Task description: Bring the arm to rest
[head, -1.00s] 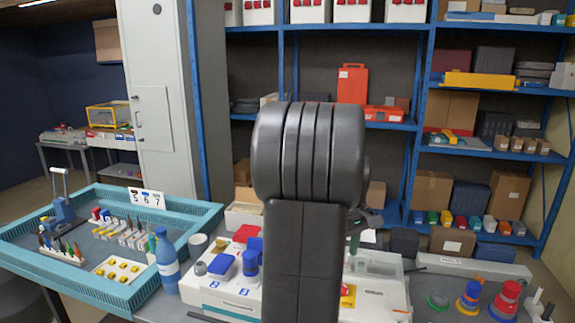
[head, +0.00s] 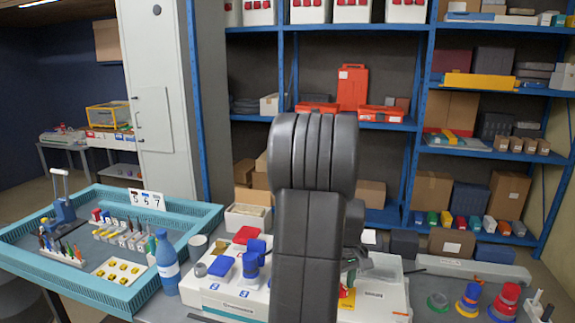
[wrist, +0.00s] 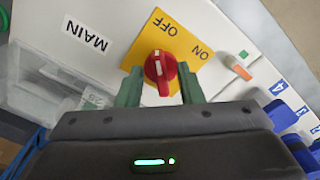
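My arm (head: 308,225) stands up in the middle of the head view, its dark links in front of the white box on the bench. My gripper (wrist: 160,84) shows in the wrist view with two green fingers apart and nothing held between them. A red rotary knob (wrist: 160,70) on a yellow plate (wrist: 190,38) marked OFF and ON lies just ahead of the fingertips, about centred in their gap. I cannot tell whether the fingers touch it. In the head view the gripper is mostly hidden behind my arm.
The white box (head: 385,292) carries blue and red parts on its left. A blue bottle (head: 167,262) and a teal tray (head: 105,290) stand to the left. Stacked coloured rings (head: 503,300) stand at the right. Blue shelves (head: 423,120) fill the back.

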